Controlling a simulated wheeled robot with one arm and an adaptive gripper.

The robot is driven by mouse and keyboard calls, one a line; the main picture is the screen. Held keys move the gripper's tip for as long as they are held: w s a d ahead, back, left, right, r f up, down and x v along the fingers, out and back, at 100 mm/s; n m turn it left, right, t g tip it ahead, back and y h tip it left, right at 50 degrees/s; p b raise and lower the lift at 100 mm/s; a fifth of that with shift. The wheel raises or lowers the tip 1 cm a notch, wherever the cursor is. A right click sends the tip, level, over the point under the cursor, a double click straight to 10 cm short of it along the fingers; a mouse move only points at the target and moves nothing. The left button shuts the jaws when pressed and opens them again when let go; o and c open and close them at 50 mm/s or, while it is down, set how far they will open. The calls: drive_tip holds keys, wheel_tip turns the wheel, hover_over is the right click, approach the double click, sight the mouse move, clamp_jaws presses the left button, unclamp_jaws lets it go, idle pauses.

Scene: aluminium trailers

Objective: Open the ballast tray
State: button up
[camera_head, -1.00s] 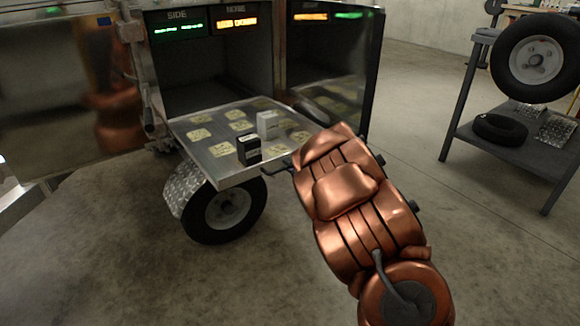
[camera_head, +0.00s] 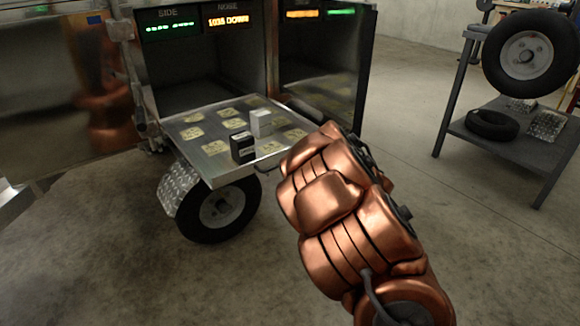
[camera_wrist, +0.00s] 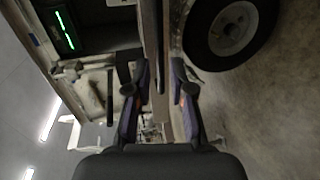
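The ballast tray (camera_head: 228,172), a flat metal shelf with several yellowish square marks, juts out of the trailer's left compartment above the wheel. A black box (camera_head: 242,148) and a pale grey block (camera_head: 261,123) stand on it. A dark handle-like piece (camera_head: 264,165) shows at its near right edge, partly behind my arm. In the wrist view, my gripper (camera_wrist: 155,80) is open, with its two fingers apart. A narrow edge or bar (camera_wrist: 158,45) runs between the fingers; I cannot tell if they touch it. My arm hides the gripper in the head view.
The trailer wheel (camera_head: 222,212) sits under the tray and shows in the wrist view (camera_wrist: 232,28). Lit green and orange displays (camera_head: 228,20) are above the compartments. A grey rack (camera_head: 470,140) with tyres stands at right. Concrete floor is clear in front.

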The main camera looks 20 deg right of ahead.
drive_tip(key=shift+v, duration=2.75)
drive_tip(key=shift+f, duration=0.1)
drive_tip(key=s+d+r+m+g+h+p, duration=0.2)
drive_tip(key=s+r+m+h+p, duration=0.15)
drive_tip(key=r+p, duration=0.4)
drive_tip(key=s+d+r+m+g+h+p, duration=0.25)
drive_tip(key=r+m+p, duration=0.3)
drive_tip(key=r, duration=0.35)
drive_tip(key=s+d+r+m+g+h+p, duration=0.1)
drive_tip(key=s+r+m+g+h+p, duration=0.2)
drive_tip(key=r+p, duration=0.45)
drive_tip(key=s+a+r+m+g+y+p, duration=0.2)
drive_tip(key=s+a+r+p, duration=0.3)
drive_tip(key=s+a, duration=0.3)
drive_tip(key=s+a+r+m+g+y+p, duration=0.2)
drive_tip(key=s+a+r+p, duration=0.4)
drive_tip(key=s, duration=0.6)
drive_tip(key=s+a+r+m+g+y+p, duration=0.1)
drive_tip(key=s+a+r+m+g+p, duration=0.3)
drive_tip(key=s+a+p, duration=0.4)
drive_tip(key=shift+s+a+r+g+y, duration=0.4)
drive_tip(key=shift+s+a+r+g, duration=0.4)
drive_tip(key=shift+s, duration=0.2)
